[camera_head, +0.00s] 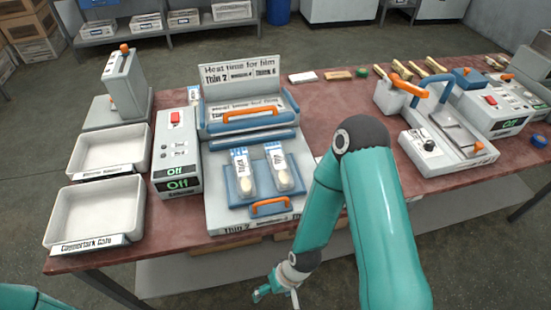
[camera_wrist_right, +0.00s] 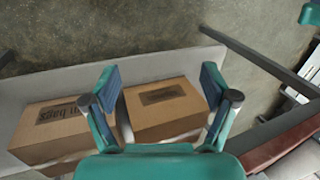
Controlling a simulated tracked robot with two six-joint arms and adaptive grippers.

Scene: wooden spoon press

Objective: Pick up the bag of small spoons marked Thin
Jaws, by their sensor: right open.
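Two clear bags with pale contents and white labels lie side by side on the blue plate of the open press (camera_head: 298,165). One is the left bag (camera_head: 243,175), the other the right bag (camera_head: 280,172). Their labels are too small to read surely, so I cannot tell which is marked Thin. My right gripper (camera_head: 277,291) is low in front of the table, below and apart from both bags. In the right wrist view my right gripper (camera_wrist_right: 160,82) is open and empty, its fingers wide apart. My left gripper is out of view.
Cardboard boxes (camera_wrist_right: 160,112) lie on the shelf below the table. Two white trays (camera_head: 95,210) and a control box (camera_head: 176,150) stand left of the press. A sealer with orange handle (camera_head: 440,150) stands right. My right arm crosses the table's front edge.

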